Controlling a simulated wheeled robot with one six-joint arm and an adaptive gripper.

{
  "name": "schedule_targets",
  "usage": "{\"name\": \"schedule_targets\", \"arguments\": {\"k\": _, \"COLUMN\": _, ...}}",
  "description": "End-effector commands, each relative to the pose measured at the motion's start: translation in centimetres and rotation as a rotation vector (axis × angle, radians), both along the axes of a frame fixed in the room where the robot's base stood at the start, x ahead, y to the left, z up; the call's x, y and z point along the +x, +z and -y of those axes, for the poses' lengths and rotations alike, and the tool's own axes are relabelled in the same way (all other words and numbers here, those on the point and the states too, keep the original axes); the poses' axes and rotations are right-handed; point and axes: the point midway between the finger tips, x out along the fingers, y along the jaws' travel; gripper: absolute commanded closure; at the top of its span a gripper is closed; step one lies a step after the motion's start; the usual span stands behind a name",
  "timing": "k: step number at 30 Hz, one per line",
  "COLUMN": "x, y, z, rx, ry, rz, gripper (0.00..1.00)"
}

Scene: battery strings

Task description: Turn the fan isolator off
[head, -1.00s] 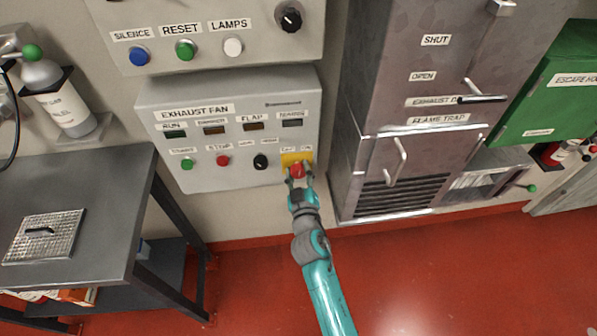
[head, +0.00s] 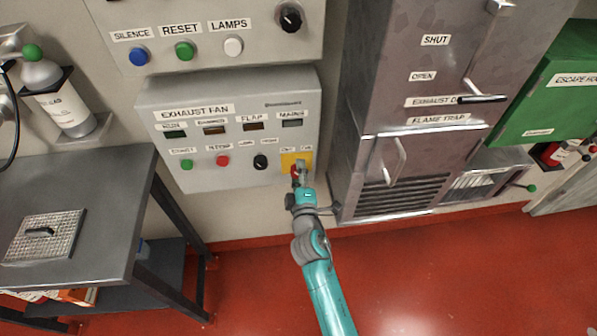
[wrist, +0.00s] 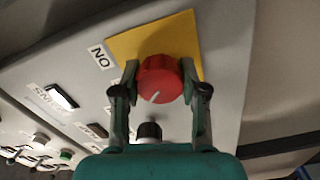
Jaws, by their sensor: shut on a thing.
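The fan isolator is a red rotary knob (wrist: 160,80) on a yellow plate (wrist: 184,36) at the lower right of the exhaust fan panel (head: 232,125). My gripper (wrist: 160,92) has one finger on each side of the knob and is shut on it. A pale mark on the knob's face points down and slightly left in the wrist view. An ON label (wrist: 102,58) shows beside the plate there; the OFF label cannot be made out. In the head view, my gripper (head: 300,175) covers much of the knob.
A black selector knob (head: 260,162), a red button (head: 222,160) and a green button (head: 187,164) sit left of the isolator. The flame trap cabinet (head: 345,170) stands close on the right. A dark table (head: 110,190) stands at left.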

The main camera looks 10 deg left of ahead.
Motion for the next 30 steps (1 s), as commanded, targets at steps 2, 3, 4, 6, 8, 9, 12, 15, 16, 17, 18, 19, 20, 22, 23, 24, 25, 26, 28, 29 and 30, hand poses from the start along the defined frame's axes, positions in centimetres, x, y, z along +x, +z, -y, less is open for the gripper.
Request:
{"name": "schedule_targets", "arguments": {"k": 2, "x": -0.01, "y": -0.03, "z": -0.04, "rx": -0.030, "ry": 0.001, "rz": 0.008, "gripper": 0.92}}
{"name": "schedule_targets", "arguments": {"k": 3, "x": -0.01, "y": -0.03, "z": -0.04, "rx": -0.042, "ry": 0.001, "rz": 0.011, "gripper": 0.92}}
{"name": "schedule_targets", "arguments": {"k": 4, "x": -0.01, "y": -0.03, "z": -0.04, "rx": -0.052, "ry": 0.001, "rz": 0.014, "gripper": 0.92}}
{"name": "schedule_targets", "arguments": {"k": 6, "x": -0.01, "y": -0.03, "z": -0.04, "rx": -0.067, "ry": 0.001, "rz": 0.019, "gripper": 0.92}}
{"name": "schedule_targets", "arguments": {"k": 8, "x": -0.01, "y": -0.04, "z": -0.05, "rx": -0.078, "ry": 0.001, "rz": 0.022, "gripper": 0.92}}
{"name": "schedule_targets", "arguments": {"k": 9, "x": -0.01, "y": -0.03, "z": -0.05, "rx": -0.083, "ry": 0.001, "rz": 0.023, "gripper": 0.92}}
{"name": "schedule_targets", "arguments": {"k": 12, "x": -0.02, "y": -0.04, "z": -0.05, "rx": -0.090, "ry": 0.001, "rz": 0.025, "gripper": 0.92}}
{"name": "schedule_targets", "arguments": {"k": 15, "x": -0.02, "y": -0.04, "z": -0.04, "rx": -0.092, "ry": 0.001, "rz": 0.026, "gripper": 0.92}}
{"name": "schedule_targets", "arguments": {"k": 16, "x": -0.02, "y": -0.05, "z": -0.04, "rx": -0.092, "ry": 0.001, "rz": 0.026, "gripper": 0.92}}
{"name": "schedule_targets", "arguments": {"k": 17, "x": -0.02, "y": -0.05, "z": -0.04, "rx": -0.092, "ry": 0.001, "rz": 0.026, "gripper": 0.92}}
{"name": "schedule_targets", "arguments": {"k": 18, "x": -0.02, "y": -0.05, "z": -0.04, "rx": -0.092, "ry": 0.001, "rz": 0.026, "gripper": 0.92}}
{"name": "schedule_targets", "arguments": {"k": 19, "x": -0.02, "y": -0.05, "z": -0.04, "rx": -0.092, "ry": 0.001, "rz": 0.026, "gripper": 0.92}}
{"name": "schedule_targets", "arguments": {"k": 20, "x": -0.02, "y": -0.05, "z": -0.04, "rx": -0.092, "ry": 0.001, "rz": 0.026, "gripper": 0.92}}
{"name": "schedule_targets", "arguments": {"k": 22, "x": -0.02, "y": -0.05, "z": -0.04, "rx": -0.092, "ry": 0.001, "rz": 0.026, "gripper": 0.92}}
{"name": "schedule_targets", "arguments": {"k": 23, "x": -0.02, "y": -0.05, "z": -0.04, "rx": -0.091, "ry": 0.001, "rz": 0.026, "gripper": 0.92}}
{"name": "schedule_targets", "arguments": {"k": 24, "x": -0.02, "y": -0.06, "z": -0.04, "rx": -0.091, "ry": 0.001, "rz": 0.026, "gripper": 0.47}}
{"name": "schedule_targets", "arguments": {"k": 25, "x": -0.02, "y": -0.05, "z": -0.03, "rx": -0.092, "ry": 0.000, "rz": 0.025, "gripper": 0.40}}
{"name": "schedule_targets", "arguments": {"k": 26, "x": -0.02, "y": -0.05, "z": -0.03, "rx": -0.092, "ry": 0.000, "rz": 0.025, "gripper": 0.32}}
{"name": "schedule_targets", "arguments": {"k": 28, "x": -0.02, "y": -0.04, "z": -0.03, "rx": -0.092, "ry": 0.000, "rz": 0.025, "gripper": 0.32}}
{"name": "schedule_targets", "arguments": {"k": 29, "x": -0.02, "y": -0.03, "z": -0.03, "rx": -0.092, "ry": 0.000, "rz": 0.025, "gripper": 0.32}}
{"name": "schedule_targets", "arguments": {"k": 30, "x": -0.02, "y": -0.03, "z": -0.03, "rx": -0.092, "ry": 0.000, "rz": 0.025, "gripper": 0.32}}
